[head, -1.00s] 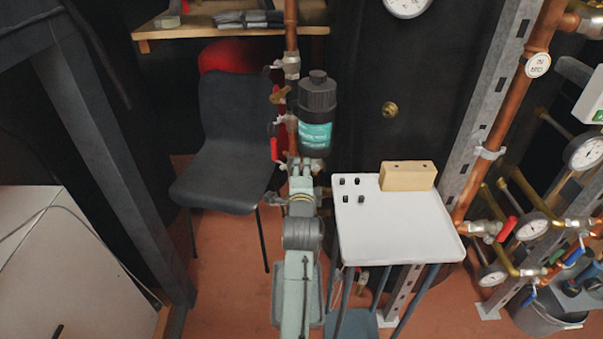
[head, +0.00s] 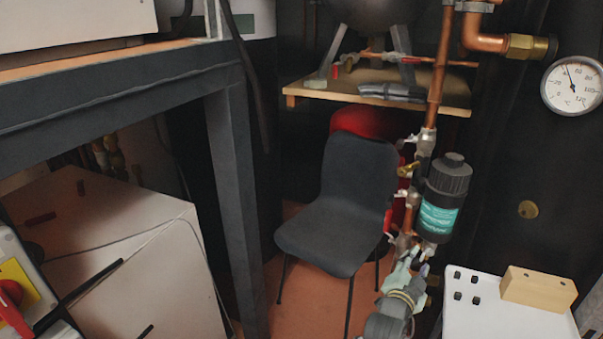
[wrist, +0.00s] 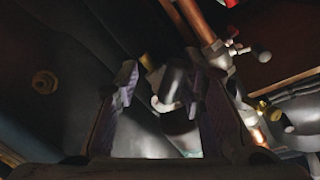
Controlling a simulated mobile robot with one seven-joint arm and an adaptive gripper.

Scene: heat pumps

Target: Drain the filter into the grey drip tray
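The filter is a black canister with a ribbed cap and a teal label (head: 440,215), mounted upright beside the copper pipe. My gripper (head: 412,268) is just below it, pointing up. In the wrist view my gripper (wrist: 162,82) has its two purple-padded fingers spread apart. A dark rounded fitting (wrist: 174,88) shows in the gap between them; I cannot tell whether a finger touches it. I cannot make out the grey drip tray in the current views.
A dark chair (head: 345,205) stands left of the pipe (head: 440,75). A white-topped stand (head: 490,310) with a wooden block (head: 538,288) is close on the right. A dark steel frame (head: 235,190) and white box (head: 130,255) fill the left. A temperature gauge (head: 573,86) hangs upper right.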

